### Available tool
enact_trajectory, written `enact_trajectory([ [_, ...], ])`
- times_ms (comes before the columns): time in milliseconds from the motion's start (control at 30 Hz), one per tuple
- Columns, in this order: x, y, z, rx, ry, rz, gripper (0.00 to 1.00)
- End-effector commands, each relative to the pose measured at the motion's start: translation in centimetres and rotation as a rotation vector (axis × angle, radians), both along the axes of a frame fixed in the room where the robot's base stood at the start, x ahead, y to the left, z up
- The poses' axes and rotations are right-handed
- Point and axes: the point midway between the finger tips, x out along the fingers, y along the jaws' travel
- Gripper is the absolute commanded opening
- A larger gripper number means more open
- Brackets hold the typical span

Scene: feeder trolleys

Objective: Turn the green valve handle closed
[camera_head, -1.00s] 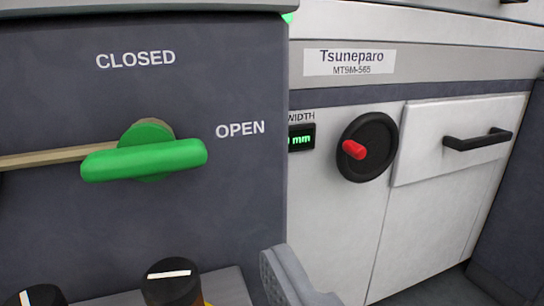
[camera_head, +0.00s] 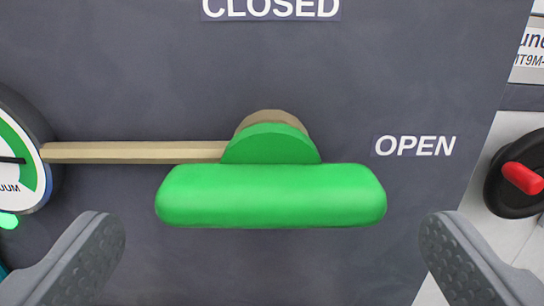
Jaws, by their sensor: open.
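The green valve handle (camera_head: 270,196) is in the middle of the view. A round green hub (camera_head: 270,145) and a tan fitting sit behind the bar. My gripper (camera_head: 270,255) is open and empty. One finger is at the lower left and one at the lower right, beyond the two ends of the bar. Neither finger touches it.
A tan pipe (camera_head: 135,152) runs left from the valve to a round vacuum gauge (camera_head: 22,160). A black handwheel with a red knob (camera_head: 522,178) is at the right edge on a white cabinet. The dark panel (camera_head: 290,75) around the handle is clear.

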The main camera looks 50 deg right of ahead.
Motion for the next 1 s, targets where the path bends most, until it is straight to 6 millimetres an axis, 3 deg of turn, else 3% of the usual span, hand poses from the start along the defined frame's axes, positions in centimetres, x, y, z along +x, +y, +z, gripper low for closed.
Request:
enact_trajectory([
  [333,1.9,-2.6,0.0,-0.001,-0.001,-0.001,0.98],
  [733,2.2,-2.9,0.0,-0.001,-0.001,0.0,0.98],
  [767,2.2,-2.9,0.0,-0.001,-0.001,0.0,0.93],
  [900,2.2,-2.9,0.0,-0.001,-0.001,0.0,0.54],
  [967,2.2,-2.9,0.0,-0.001,-0.001,0.0,0.54],
  [1000,2.2,-2.0,0.0,0.0,0.0,0.002,0.54],
])
